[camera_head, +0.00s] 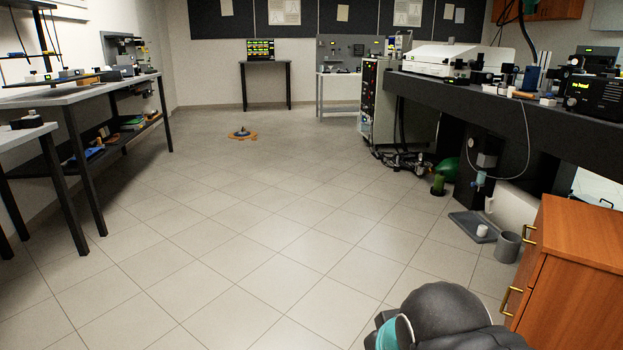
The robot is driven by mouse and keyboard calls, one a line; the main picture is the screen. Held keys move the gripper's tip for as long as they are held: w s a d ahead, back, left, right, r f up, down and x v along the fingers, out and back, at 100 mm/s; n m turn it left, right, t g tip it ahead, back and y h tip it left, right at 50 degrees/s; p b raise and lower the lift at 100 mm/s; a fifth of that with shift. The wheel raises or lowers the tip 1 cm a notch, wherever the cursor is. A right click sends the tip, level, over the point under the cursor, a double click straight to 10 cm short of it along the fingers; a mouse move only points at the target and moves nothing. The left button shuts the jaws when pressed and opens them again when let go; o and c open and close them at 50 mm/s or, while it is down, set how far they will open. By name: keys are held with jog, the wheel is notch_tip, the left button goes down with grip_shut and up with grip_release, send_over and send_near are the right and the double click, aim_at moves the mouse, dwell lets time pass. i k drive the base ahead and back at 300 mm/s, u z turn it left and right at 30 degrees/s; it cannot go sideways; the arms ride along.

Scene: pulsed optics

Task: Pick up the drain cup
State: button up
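A small white cup (482,230) stands upright on a flat dark grey tray (464,224) on the floor at the right, below the black bench. A larger grey cylindrical container (507,247) stands on the floor just right of the tray. I cannot tell for certain which of them is the drain cup; the white one sits below a hanging unit with a small bluish part (479,181). Part of my own arm, dark grey with a teal band, shows at the bottom right, apart from both. My gripper is not in view.
A wooden cabinet (575,270) stands at the right front, close to the grey container. The black bench (480,100) overhangs the tray area. The central tiled floor is clear.

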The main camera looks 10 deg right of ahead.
aim_at(482, 232)
jog(key=i, duration=3.7)
jog(key=z, duration=0.4)
jog(key=i, duration=1.6)
jog(key=z, duration=1.7)
jog(key=i, duration=1)
jog(key=z, duration=1.3)
jog(key=i, duration=0.65)
jog(key=z, duration=0.2)
